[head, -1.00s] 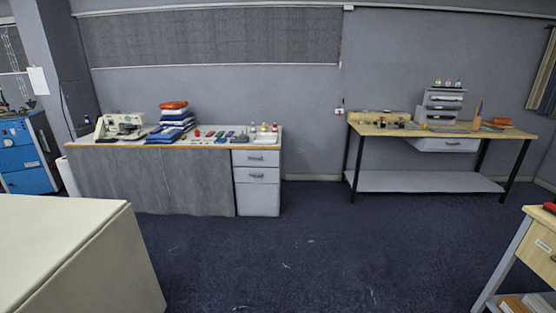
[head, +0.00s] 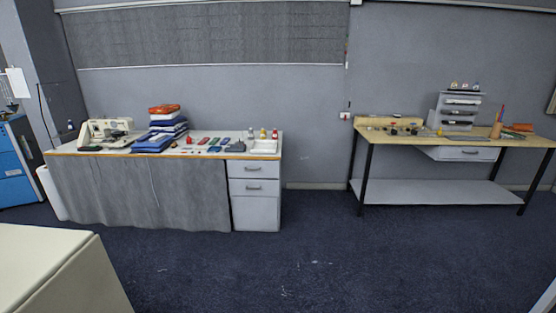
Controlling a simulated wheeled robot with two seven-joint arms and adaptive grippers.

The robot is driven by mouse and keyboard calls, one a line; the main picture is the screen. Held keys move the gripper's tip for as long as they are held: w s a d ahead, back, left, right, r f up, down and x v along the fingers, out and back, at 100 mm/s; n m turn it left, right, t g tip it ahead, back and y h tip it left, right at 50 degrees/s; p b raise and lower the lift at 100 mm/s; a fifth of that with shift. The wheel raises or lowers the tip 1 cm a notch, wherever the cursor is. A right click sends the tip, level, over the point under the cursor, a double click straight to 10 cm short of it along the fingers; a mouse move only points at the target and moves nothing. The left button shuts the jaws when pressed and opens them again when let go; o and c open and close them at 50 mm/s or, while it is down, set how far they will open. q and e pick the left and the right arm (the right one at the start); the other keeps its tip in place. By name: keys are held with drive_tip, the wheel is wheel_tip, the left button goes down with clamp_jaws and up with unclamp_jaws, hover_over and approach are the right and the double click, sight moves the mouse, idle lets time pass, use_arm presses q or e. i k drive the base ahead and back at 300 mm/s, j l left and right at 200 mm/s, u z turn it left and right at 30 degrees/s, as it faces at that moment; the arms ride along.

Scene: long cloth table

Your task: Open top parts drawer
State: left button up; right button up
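A long table with a grey cloth front (head: 140,192) stands against the back wall at the left. At its right end is a white drawer unit (head: 255,212) with a top drawer (head: 254,170) and another drawer (head: 255,187) below it, both shut, each with a handle. At the right, a wooden workbench (head: 400,136) carries a small grey stack of parts drawers (head: 459,108), which look shut. A wide drawer (head: 465,154) hangs under the bench top and is shut. Neither of my grippers shows in the head view.
A sewing machine (head: 104,131), folded cloths (head: 160,138) and small bottles (head: 263,133) are on the cloth table. A pale cabinet (head: 50,265) fills the lower left. The dark blue carpet (head: 310,250) ahead is clear.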

sight(256, 161)
drive_tip(key=i+j, duration=0.1)
drive_tip(key=i, duration=2.25)
drive_tip(key=i+j+z, duration=0.25)
drive_tip(key=i, duration=0.25)
drive_tip(key=i+j+z, duration=0.2)
drive_tip(key=i, duration=0.3)
drive_tip(key=l, duration=0.1)
